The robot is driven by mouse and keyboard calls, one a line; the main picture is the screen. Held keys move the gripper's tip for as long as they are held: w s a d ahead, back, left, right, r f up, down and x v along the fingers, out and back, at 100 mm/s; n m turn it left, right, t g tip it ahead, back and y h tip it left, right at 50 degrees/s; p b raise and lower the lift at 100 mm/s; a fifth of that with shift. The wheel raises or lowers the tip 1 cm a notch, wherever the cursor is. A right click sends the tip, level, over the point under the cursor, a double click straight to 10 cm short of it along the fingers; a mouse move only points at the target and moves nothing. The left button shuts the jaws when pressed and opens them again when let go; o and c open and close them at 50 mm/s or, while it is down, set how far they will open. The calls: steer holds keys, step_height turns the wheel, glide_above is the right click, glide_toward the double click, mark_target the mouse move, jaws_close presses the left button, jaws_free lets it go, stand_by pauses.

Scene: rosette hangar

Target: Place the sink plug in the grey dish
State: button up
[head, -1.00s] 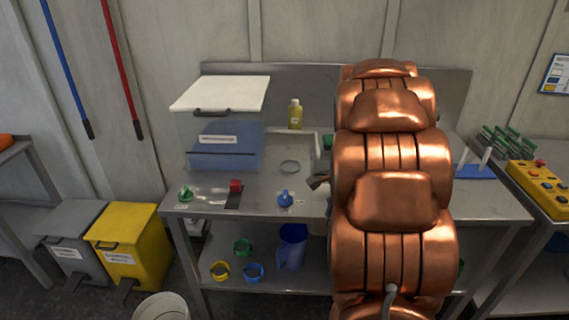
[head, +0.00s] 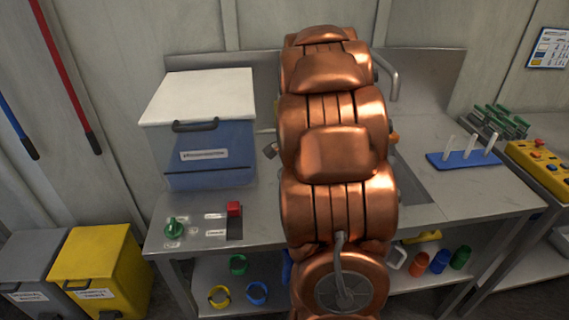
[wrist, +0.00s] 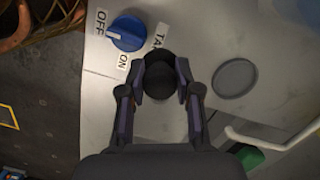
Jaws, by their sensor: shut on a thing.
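In the wrist view, my gripper (wrist: 161,82) is shut on a black, rounded sink plug (wrist: 158,98), held between its two fingertips above the steel worktop. The round grey dish (wrist: 235,78) lies on the worktop to the right of the gripper, apart from it, and looks empty. In the head view, my copper-coloured arm hides the dish and the plug.
A blue tap knob (wrist: 127,34) sits just beyond the gripper, upper left. A pale bent pipe (wrist: 270,140) and a green object (wrist: 248,156) lie lower right. In the head view, a lidded blue bin (head: 205,140) stands left and a blue peg rack (head: 464,159) right.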

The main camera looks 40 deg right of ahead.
steer(key=w+d+p, duration=0.1)
steer(key=w+d, duration=0.2)
steer(key=w+d+f+p, duration=0.1)
steer(key=w+d, duration=0.1)
steer(key=w, duration=0.2)
steer(key=w+d+p, duration=0.2)
steer(key=w+d, duration=0.1)
steer(key=shift+w+d+f, duration=0.15)
steer(key=shift+w+d, duration=0.2)
steer(key=shift+w, duration=0.05)
steer(key=shift+f+p, duration=0.95)
steer(key=shift+f, duration=0.8)
steer(key=shift+f, duration=0.15)
steer(key=o, duration=1.1)
step_height(320, 180, up, 12)
steer(key=d+b, duration=0.1)
steer(key=b, duration=0.2)
steer(key=shift+s+d, duration=0.2)
steer(key=shift+d, duration=0.15)
